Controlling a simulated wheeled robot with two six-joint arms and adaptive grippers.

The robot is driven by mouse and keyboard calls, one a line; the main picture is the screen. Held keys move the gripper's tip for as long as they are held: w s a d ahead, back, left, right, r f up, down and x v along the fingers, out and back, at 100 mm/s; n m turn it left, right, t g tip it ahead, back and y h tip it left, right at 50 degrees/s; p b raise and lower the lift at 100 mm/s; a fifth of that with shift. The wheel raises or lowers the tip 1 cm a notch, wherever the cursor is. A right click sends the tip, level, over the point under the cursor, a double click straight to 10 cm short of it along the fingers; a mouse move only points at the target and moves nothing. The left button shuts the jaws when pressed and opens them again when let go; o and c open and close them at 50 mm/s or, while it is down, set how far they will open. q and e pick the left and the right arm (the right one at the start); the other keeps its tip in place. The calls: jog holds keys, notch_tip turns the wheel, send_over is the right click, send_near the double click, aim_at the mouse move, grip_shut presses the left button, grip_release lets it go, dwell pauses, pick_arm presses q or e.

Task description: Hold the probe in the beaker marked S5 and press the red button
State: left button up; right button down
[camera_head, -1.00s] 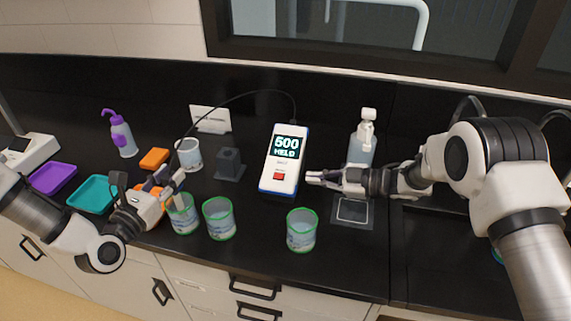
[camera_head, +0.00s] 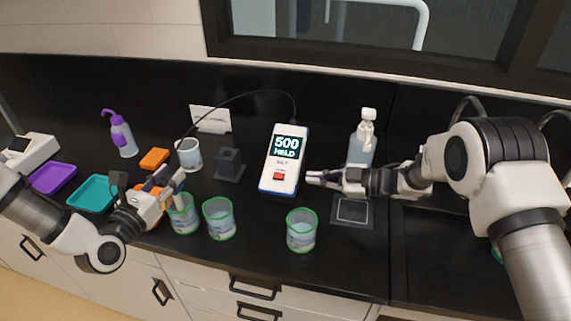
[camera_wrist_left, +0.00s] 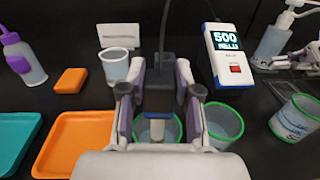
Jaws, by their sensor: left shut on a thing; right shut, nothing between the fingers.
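The white and blue meter (camera_head: 284,158) reads "500 HELD"; its red button (camera_head: 279,176) shows below the screen, also in the left wrist view (camera_wrist_left: 235,69). My left gripper (camera_head: 174,184) is shut on the probe (camera_wrist_left: 158,103), whose cable runs to the meter. The probe is over or in the leftmost green-rimmed beaker (camera_head: 183,216); its depth is unclear. Two more green-rimmed beakers, a middle one (camera_head: 219,219) and a right one (camera_head: 301,231), stand to the right. No S5 mark is legible. My right gripper (camera_head: 314,178) is shut and empty, right of the meter, apart from the button.
A white cup (camera_head: 189,154) and a dark holder (camera_head: 229,165) stand behind the beakers. A pump bottle (camera_head: 361,145) is behind my right gripper. Teal (camera_head: 92,194) and purple (camera_head: 53,179) trays lie left. Bare counter lies between the middle and right beakers.

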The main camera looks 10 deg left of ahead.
pick_arm(q)
notch_tip(320, 180, up, 7)
jog(key=p, duration=0.5)
jog(key=shift+r, duration=0.1)
jog(key=shift+s+r+p, duration=0.1)
jog(key=shift+r+p, duration=1.8)
jog(key=shift+r, duration=0.55)
